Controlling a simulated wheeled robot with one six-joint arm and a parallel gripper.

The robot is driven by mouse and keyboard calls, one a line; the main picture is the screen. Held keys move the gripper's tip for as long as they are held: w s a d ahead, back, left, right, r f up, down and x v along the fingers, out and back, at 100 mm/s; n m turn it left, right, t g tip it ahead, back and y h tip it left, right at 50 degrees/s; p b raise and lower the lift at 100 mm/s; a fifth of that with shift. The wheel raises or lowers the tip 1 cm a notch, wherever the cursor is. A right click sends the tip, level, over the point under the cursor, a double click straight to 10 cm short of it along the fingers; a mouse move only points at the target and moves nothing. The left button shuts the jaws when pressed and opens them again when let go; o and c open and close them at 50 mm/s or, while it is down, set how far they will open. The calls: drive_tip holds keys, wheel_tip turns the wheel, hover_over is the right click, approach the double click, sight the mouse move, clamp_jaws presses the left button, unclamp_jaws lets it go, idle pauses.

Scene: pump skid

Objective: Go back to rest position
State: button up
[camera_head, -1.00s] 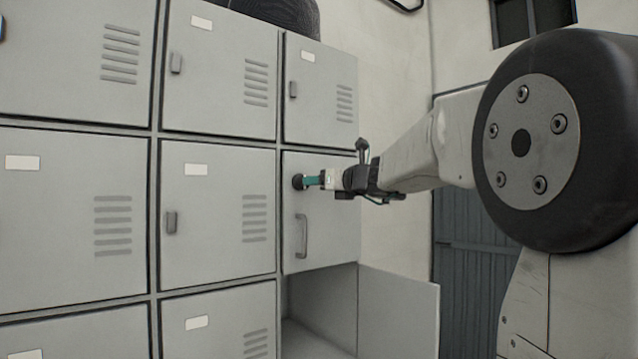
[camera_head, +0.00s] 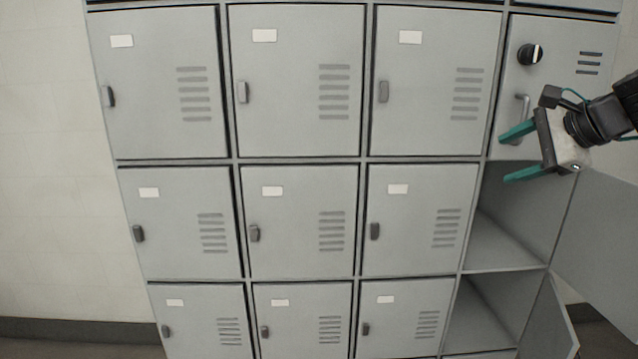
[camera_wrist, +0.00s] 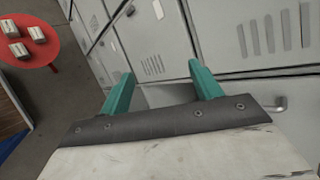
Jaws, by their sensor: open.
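My gripper (camera_head: 512,154) is at the right of the head view, with its two teal fingers apart and nothing between them. It is in front of a grey locker door (camera_head: 560,95) that has a black round knob (camera_head: 531,54) and a bar handle (camera_head: 522,106). The fingers overlap the lower part of the handle in this view, and I cannot tell if they touch it. In the wrist view the open fingers (camera_wrist: 161,82) show empty in front of the grey lockers.
Rows of shut grey locker doors (camera_head: 300,215) fill the middle. At lower right are open compartments (camera_head: 500,245) with swung-out doors (camera_head: 605,225). The wrist view shows a round red table (camera_wrist: 28,52) with several small boxes (camera_wrist: 19,50) at left.

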drive_tip(key=s+a+f+n+g+h, duration=0.1)
drive_tip(key=s+a+f+n+g, duration=0.1)
drive_tip(key=s+f+n, duration=0.3)
drive_tip(key=s+a+f+n+g+h, duration=0.2)
drive_tip(key=s+f+n, duration=0.4)
drive_tip(key=s, duration=0.7)
drive_tip(key=s+a+f+n+g+h, duration=0.2)
drive_tip(key=s+a+f+n+g, duration=0.2)
drive_tip(key=s, duration=0.6)
drive_tip(key=shift+a+f+n, duration=0.5)
drive_tip(key=shift+f+n, duration=0.35)
drive_tip(key=shift+n, duration=0.35)
drive_tip(key=shift+s, duration=0.1)
